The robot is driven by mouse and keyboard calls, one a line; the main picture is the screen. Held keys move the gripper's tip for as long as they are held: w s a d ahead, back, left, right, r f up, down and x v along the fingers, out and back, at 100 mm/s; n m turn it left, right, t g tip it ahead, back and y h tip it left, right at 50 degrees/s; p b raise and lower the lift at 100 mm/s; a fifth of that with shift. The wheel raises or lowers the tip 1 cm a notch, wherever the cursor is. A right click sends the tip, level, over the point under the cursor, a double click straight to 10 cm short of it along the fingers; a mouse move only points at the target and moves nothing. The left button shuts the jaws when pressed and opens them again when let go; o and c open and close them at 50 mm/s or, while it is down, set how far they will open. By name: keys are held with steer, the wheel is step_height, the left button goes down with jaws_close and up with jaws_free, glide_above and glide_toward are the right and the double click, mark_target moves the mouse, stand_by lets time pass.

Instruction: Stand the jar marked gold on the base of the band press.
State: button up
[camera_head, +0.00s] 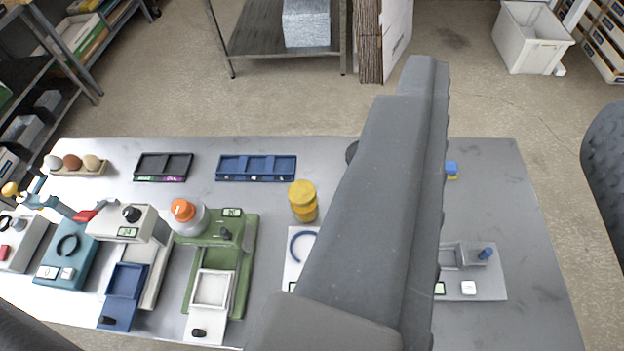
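A yellow jar-like container (303,200) with a wide round top stands on the table behind a white plate that bears a blue curved band (299,246). I cannot read any mark on the container. Which device is the band press is not clear; a teal device (66,262) at left bears a dark ring, and the white plate (293,270) is partly hidden by my finger. My gripper (515,110) appears open and empty, with one large grey finger across the middle and a textured dark pad at the right edge. The finger hides part of the table.
A green press (250,255), a white-and-blue device (123,285) and a grey fixture with a blue peg (490,285) stand on the table (530,200). Behind are a blue tray (256,168), a black tray (163,166) and an egg tray (88,172). Table space at the right is bare.

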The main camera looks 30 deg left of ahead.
steer(key=shift+w+d+r, duration=0.1)
steer(key=shift+w, duration=0.15)
